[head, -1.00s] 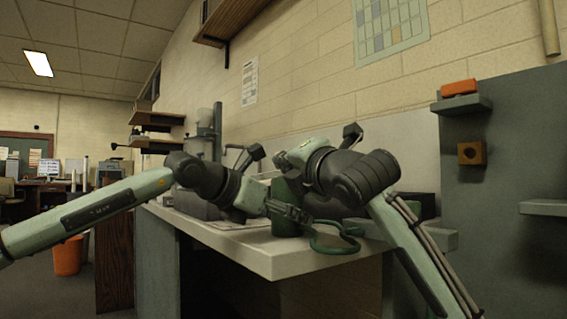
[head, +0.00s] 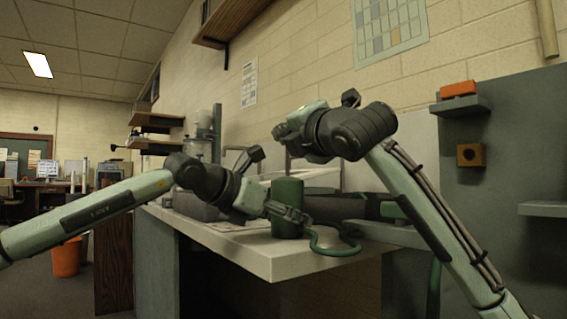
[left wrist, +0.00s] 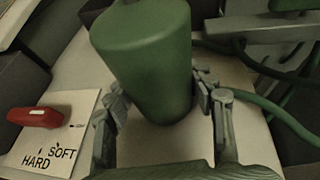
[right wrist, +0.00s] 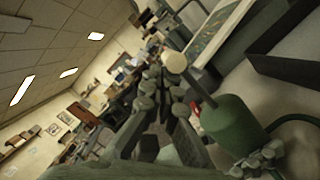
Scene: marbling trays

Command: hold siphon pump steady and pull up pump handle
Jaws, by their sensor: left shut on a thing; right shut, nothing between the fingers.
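The siphon pump is a green upright cylinder (head: 287,208) near the front edge of the counter, with a green hose (head: 335,248) curling beside it. My left gripper (head: 290,214) is shut on its side; in the left wrist view the cylinder (left wrist: 150,65) sits between the fingers. In the right wrist view the pump (right wrist: 232,130) has a grey rod rising from its top to a cream knob, the pump handle (right wrist: 174,62). My right gripper (head: 282,133) is above the pump. Its fingers (right wrist: 163,85) are shut and empty, close beside the knob in that view.
The pale counter (head: 265,262) holds grey boxes behind the pump. A card reading HARD and SOFT (left wrist: 55,150) lies there with a red object (left wrist: 35,117) on it. A grey panel with small shelves (head: 500,160) stands at right. An orange bin (head: 67,257) is on the floor.

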